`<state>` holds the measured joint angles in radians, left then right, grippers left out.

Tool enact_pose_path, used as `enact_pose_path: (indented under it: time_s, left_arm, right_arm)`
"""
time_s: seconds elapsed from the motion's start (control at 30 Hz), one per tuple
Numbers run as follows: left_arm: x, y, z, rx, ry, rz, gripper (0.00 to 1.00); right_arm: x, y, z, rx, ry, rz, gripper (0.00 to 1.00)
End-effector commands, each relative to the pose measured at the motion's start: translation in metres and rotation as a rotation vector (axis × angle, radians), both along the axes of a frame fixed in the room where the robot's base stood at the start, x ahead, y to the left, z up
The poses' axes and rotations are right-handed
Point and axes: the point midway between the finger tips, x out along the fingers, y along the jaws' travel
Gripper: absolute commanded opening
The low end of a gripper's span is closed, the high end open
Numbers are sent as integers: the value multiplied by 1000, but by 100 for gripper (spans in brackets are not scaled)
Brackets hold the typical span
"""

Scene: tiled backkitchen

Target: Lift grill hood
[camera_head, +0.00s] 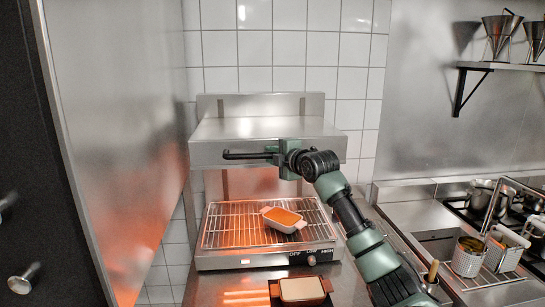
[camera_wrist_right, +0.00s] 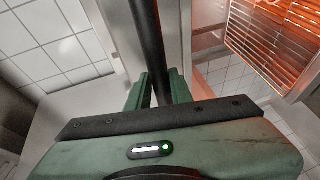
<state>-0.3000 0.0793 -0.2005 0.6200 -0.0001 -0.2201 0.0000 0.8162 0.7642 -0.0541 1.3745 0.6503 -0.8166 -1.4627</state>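The grill's steel hood (camera_head: 262,128) sits above the wire grill rack (camera_head: 228,232), with an open space between them. A black bar handle (camera_head: 243,156) runs along the hood's front. My right gripper (camera_head: 281,157) is at the handle's right end. In the right wrist view the black handle (camera_wrist_right: 149,40) runs between the two green fingers (camera_wrist_right: 160,92) and fills the gap, so the gripper looks shut on it. A small dish with orange food (camera_head: 283,219) stands on the rack. My left gripper is not in view.
A second dish (camera_head: 302,291) stands on the counter in front of the grill. A steel panel (camera_head: 118,150) stands close at the left. Containers (camera_head: 467,256) and a hob with pots are at the right. A shelf (camera_head: 500,66) holds metal funnels.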

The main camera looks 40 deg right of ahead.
Motion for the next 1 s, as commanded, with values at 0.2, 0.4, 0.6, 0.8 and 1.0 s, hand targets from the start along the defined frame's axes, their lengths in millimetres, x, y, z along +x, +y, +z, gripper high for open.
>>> enact_pose_path:
  time_s: [0.2,0.4,0.6,0.8,1.0]
  left_arm:
    - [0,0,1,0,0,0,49]
    - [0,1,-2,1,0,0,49]
    - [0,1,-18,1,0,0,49]
    - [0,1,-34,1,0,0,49]
    - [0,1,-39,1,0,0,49]
  right_arm:
    - [-1,-1,5,-2,-9,-2,40]
    - [-3,-1,2,-2,-5,-1,40]
    - [-28,2,4,-8,-7,-2,40]
    - [-60,7,11,-6,-8,-3,40]
    - [-76,11,17,-3,-9,-2,40]
